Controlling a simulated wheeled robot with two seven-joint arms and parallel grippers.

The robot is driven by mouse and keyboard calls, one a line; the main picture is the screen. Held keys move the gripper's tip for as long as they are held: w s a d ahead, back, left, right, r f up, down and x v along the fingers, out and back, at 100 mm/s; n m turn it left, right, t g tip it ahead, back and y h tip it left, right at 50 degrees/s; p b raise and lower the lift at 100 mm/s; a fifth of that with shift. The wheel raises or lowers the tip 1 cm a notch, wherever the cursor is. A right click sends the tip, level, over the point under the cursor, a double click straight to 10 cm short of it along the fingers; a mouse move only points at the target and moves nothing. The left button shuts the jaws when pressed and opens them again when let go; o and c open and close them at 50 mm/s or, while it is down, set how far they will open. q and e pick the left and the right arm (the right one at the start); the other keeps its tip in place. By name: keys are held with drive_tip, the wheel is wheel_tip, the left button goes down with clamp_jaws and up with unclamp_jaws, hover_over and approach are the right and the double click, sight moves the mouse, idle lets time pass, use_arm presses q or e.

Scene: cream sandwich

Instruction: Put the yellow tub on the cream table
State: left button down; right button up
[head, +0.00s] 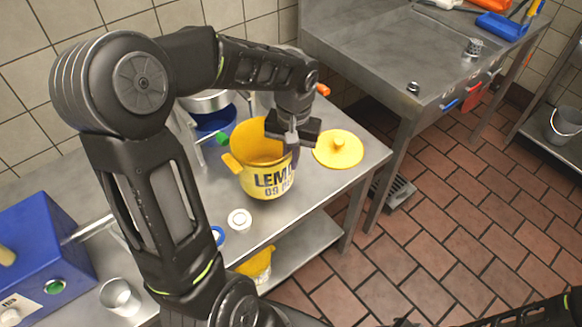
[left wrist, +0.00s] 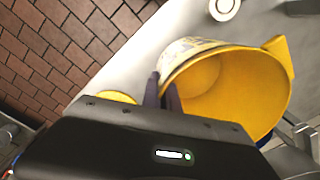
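The yellow tub (head: 262,165), open-topped with dark lettering and a side handle, stands upright on or just above a steel table (head: 208,182). In the left wrist view, the yellow tub (left wrist: 235,85) shows its inside, which looks empty. My left gripper (head: 293,138) is at the tub's right rim. In the left wrist view, the fingers of my left gripper (left wrist: 166,92) lie close together with the tub's wall between them. My right gripper is not clearly in view; only dark parts of that arm show at the bottom right.
A yellow lid (head: 338,150) lies right of the tub. A white-topped jar (head: 239,220) stands in front, and a metal cup (head: 119,297) and blue machine (head: 42,250) stand at left. Another steel table (head: 375,65) is at the back. Tiled floor (head: 440,230) is open at right.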

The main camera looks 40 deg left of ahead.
sight(291, 177)
use_arm(q)
drive_tip(key=shift+f, duration=1.75)
drive_tip(key=shift+f, duration=0.1)
drive_tip(key=shift+f, duration=0.15)
drive_tip(key=c, duration=1.6)
unclamp_jaws()
drive_tip(key=shift+c, duration=0.2)
drive_tip(key=shift+r, duration=0.2)
wheel_tip(291, 177, up, 12)
drive_tip(key=shift+d, duration=0.2)
